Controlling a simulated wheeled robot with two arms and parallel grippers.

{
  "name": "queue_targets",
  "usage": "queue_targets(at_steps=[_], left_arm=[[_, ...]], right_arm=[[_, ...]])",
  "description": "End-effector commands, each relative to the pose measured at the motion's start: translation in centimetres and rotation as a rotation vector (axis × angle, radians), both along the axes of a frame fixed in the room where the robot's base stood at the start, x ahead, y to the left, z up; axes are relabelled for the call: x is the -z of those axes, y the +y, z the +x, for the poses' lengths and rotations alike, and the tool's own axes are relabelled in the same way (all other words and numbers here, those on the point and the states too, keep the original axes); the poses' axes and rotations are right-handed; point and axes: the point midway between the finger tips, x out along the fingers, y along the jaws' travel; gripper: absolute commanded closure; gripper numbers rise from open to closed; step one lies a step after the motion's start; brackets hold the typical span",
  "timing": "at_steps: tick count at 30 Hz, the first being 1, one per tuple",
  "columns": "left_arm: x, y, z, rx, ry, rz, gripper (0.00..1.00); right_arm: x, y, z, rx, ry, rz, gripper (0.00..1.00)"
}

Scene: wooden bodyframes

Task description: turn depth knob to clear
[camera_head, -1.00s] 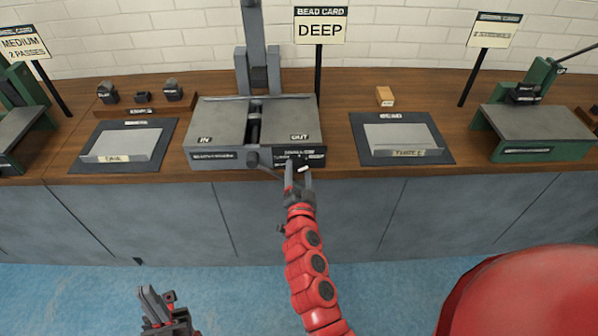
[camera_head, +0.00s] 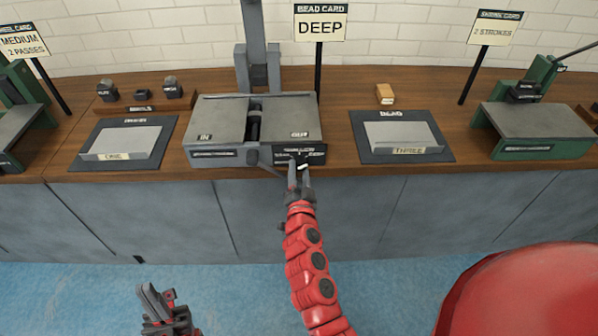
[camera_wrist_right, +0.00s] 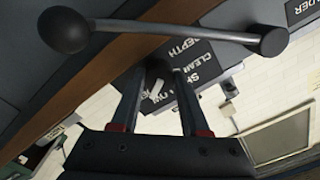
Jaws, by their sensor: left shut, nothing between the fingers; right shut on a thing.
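The grey bead machine (camera_head: 219,120) stands on the bench with IN and OUT plates. Its black depth panel (camera_head: 316,155) is at its front right. The panel also shows in the right wrist view (camera_wrist_right: 195,65), upside down, with "CLEAR" and "DEPTH" readable and other lettering partly covered. My right gripper (camera_head: 299,168) is at the panel, shut on the dark depth knob (camera_wrist_right: 153,85). A white mark shows on the knob between the fingers; which label it points at I cannot tell. My left gripper (camera_head: 150,290) is shut and empty, low at the left, away from the bench.
A dark lever with a ball end (camera_wrist_right: 68,30) crosses the right wrist view close to my right fingers. Trays (camera_head: 125,143) (camera_head: 403,135) lie either side of the machine. A "DEEP" card (camera_head: 320,24) stands behind. A green machine (camera_head: 535,130) is at right.

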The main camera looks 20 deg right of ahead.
Motion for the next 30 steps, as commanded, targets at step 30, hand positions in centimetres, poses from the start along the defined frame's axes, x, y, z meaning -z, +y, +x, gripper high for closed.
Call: queue_targets(at_steps=[30], left_arm=[[5.4, 0.0, 0.0, 0.000, 0.000, 0.000, 1.00]], right_arm=[[0.4, -0.1, -0.1, -0.003, 0.229, -0.797, 1.00]])
